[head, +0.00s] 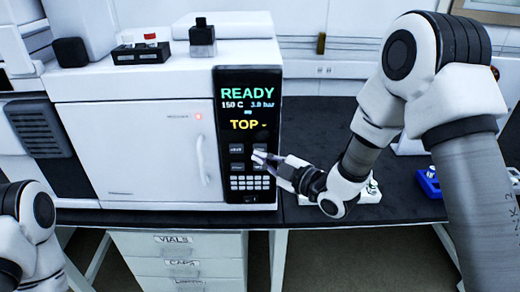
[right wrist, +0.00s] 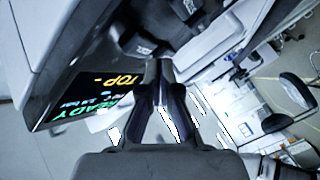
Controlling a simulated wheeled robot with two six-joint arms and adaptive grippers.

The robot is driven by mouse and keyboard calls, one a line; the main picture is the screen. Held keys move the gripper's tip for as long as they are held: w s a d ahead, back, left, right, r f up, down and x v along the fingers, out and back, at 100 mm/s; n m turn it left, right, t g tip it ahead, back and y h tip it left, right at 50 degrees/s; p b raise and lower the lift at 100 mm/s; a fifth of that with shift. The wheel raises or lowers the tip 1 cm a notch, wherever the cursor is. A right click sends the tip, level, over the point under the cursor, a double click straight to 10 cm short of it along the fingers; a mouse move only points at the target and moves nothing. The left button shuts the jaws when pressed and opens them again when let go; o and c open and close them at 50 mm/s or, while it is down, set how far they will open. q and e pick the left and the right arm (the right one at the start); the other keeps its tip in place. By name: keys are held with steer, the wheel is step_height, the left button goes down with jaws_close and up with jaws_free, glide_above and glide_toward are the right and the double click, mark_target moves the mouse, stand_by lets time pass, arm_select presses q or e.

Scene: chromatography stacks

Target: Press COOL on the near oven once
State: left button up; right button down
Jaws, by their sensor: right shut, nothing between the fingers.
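The near oven (head: 140,150) is a white box with a door handle and a black control panel (head: 228,110) on its right. Its display reads READY, 150 C, 3.0 bar and TOP. Below the text is a small group of dark buttons (head: 237,150); their labels are too small to read, so I cannot tell which is COOL. My right gripper (head: 259,157) is shut and empty, its tips in front of the right-hand buttons and partly hiding them. Contact is unclear. In the right wrist view the shut fingers (right wrist: 163,75) lie beside the tilted panel (right wrist: 80,98). My left gripper is out of view.
A dark bottle (head: 202,40) and a black holder with red and white tops (head: 140,50) stand on the oven. A blue tray (head: 428,183) lies on the dark bench at right. White drawers (head: 178,262) are below the bench.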

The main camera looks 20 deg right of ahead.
steer(key=shift+w, duration=0.1)
steer(key=shift+w+d, duration=0.15)
steer(key=shift+w, duration=0.15)
steer(key=shift+w+d, duration=0.1)
steer(key=shift+w, duration=0.35)
stand_by(0.5)
steer(key=shift+s, duration=0.1)
steer(key=shift+s+a+b, duration=0.25)
steer(key=shift+s+b, duration=0.15)
steer(key=shift+s, duration=0.4)
steer(key=s, duration=0.2)
steer(key=s+a+b, duration=0.1)
steer(key=s, duration=0.1)
steer(key=shift+s+a, duration=0.15)
steer(key=shift+s, duration=0.25)
